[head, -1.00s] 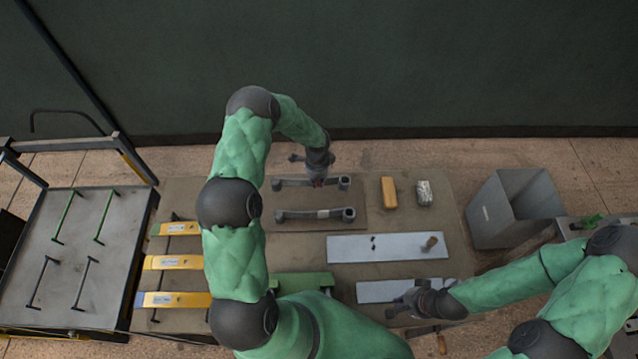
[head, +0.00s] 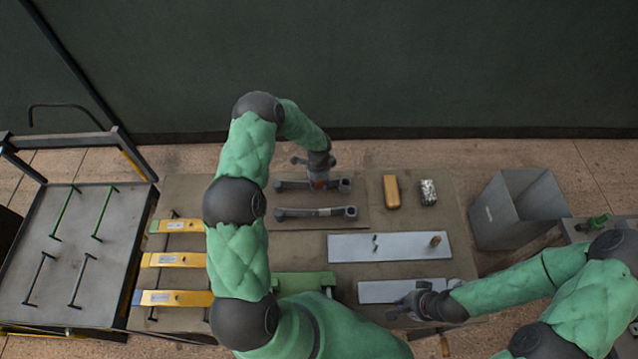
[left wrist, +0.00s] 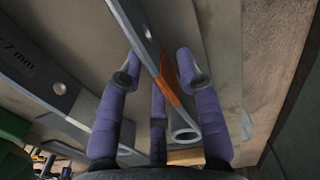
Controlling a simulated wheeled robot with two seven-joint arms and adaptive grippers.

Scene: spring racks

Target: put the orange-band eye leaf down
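The orange-band eye leaf (head: 290,184) is a dark grey bar with an eye at its end. It lies on the brown board at the back of the table. My left gripper (head: 319,182) is over its middle. In the left wrist view, the leaf (left wrist: 137,25) with its orange band (left wrist: 171,88) runs between the spread purple fingers of my left gripper (left wrist: 158,75). There are gaps between the leaf and the fingers, so the gripper looks open. My right gripper (head: 402,307) is low over the nearer pale plate (head: 375,291); its fingers are too small to judge.
A second eye leaf (head: 300,213) lies parallel in front. A yellow block (head: 391,192) and a speckled item (head: 428,192) stand to the right. Yellow leaves (head: 180,260) lie at the left, beside a grey rack table (head: 60,240). A grey bin (head: 515,210) stands at the right.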

